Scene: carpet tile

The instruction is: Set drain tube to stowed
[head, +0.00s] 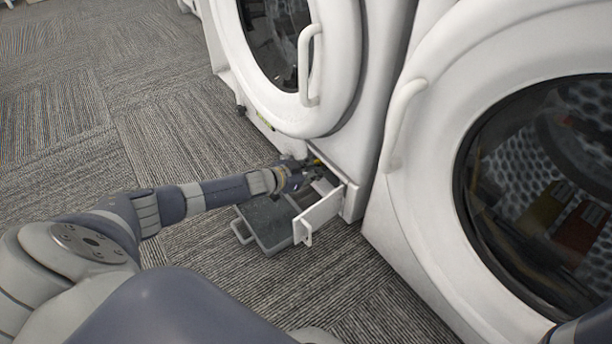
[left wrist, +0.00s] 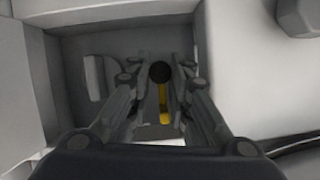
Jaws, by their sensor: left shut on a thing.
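The drain tube shows in the left wrist view as a yellow tube (left wrist: 164,104) with a round black end, inside a recess low in the washer. My left gripper (left wrist: 160,76) reaches into this recess, its two fingers on either side of the tube, shut on it. In the head view my left gripper (head: 312,174) is at the opening at the base of the left washer (head: 345,125), and only a bit of yellow shows there. The gripper and arm hide most of the tube. My right gripper is out of view.
A white hinged flap (head: 320,214) stands open in front of the opening. A grey tray (head: 266,222) with a handle lies on the carpet beside it. A second front-loading machine (head: 425,190) stands close on the right. The carpet (head: 90,140) on the left is clear.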

